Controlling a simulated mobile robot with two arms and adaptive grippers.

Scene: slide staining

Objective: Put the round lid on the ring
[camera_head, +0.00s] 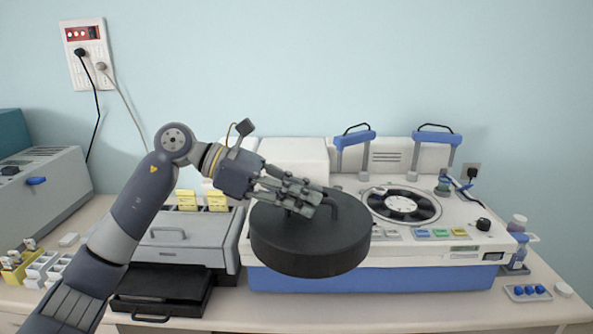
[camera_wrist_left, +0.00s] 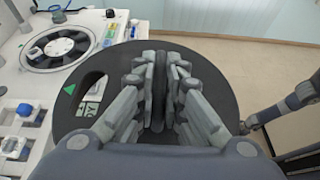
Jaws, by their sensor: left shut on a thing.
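The round lid (camera_head: 310,245) is a thick dark disc with a handle (camera_head: 332,206) on top. My left gripper (camera_head: 318,203) is shut on that handle and holds the lid in front of the white machine, to the left of the ring. In the left wrist view the lid (camera_wrist_left: 215,100) lies under the gripper (camera_wrist_left: 160,68), with a green triangle and a cut-out on its top. The ring (camera_head: 402,204) is a black slotted circle with a pale hub on the machine's top. It also shows at the upper left of the left wrist view (camera_wrist_left: 57,48).
The white and blue machine (camera_head: 400,280) has two raised blue-topped brackets (camera_head: 437,140) behind the ring and coloured buttons in front. A grey box (camera_head: 180,240) with a black tray stands to the left. Bottles (camera_head: 518,225) and a small tray (camera_head: 528,292) stand at the right.

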